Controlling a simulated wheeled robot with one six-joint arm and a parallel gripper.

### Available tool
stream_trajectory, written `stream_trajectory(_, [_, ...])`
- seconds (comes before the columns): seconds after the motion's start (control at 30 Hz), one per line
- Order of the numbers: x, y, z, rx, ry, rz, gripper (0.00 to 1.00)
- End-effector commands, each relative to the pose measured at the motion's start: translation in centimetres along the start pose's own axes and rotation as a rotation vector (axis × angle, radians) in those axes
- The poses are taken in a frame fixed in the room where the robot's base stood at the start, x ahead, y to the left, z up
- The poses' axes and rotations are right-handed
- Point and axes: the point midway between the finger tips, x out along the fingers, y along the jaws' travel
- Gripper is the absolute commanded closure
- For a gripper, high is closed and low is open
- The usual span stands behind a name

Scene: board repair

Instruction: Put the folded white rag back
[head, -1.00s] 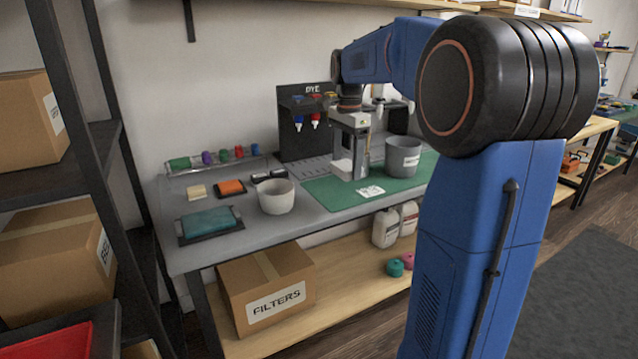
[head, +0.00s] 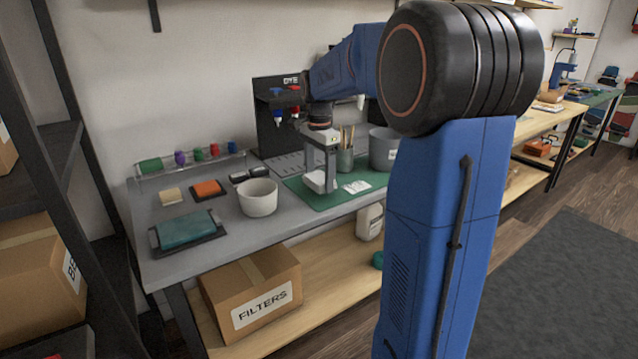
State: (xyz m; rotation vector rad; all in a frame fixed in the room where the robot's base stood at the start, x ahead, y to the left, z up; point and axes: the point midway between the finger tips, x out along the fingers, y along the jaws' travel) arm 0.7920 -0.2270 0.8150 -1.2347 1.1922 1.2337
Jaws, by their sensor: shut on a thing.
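My gripper (head: 323,172) hangs downward over the left part of the green mat (head: 306,201). It is shut on a small white piece (head: 317,183) at its lower end, which looks like the folded white rag. Its folds are too small to make out, and my gripper partly hides it. I cannot tell whether it touches the mat.
A white bowl (head: 258,198), a teal cloth on a dark tray (head: 187,230), an orange pad (head: 207,188) and a cream block (head: 171,196) stand left on the grey bench (head: 150,270). A brush cup (head: 345,160) and grey bucket (head: 383,150) are behind.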

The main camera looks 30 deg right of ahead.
Motion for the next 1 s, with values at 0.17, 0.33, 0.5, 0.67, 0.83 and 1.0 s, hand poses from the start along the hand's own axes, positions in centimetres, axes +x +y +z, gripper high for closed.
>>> stream_trajectory(0.17, [2.2,0.0,0.0,0.000,0.000,0.001,0.59])
stream_trajectory(0.33, [2.4,0.0,0.0,0.000,0.000,0.000,0.59])
stream_trajectory(0.5, [2.5,0.0,0.0,0.000,0.000,0.000,0.59])
stream_trajectory(0.67, [2.7,0.0,0.0,0.000,0.000,0.000,0.12])
stream_trajectory(0.83, [2.7,0.0,0.0,0.000,0.000,0.000,0.12])
stream_trajectory(1.0, [2.5,0.0,0.0,0.000,0.000,-0.001,0.12])
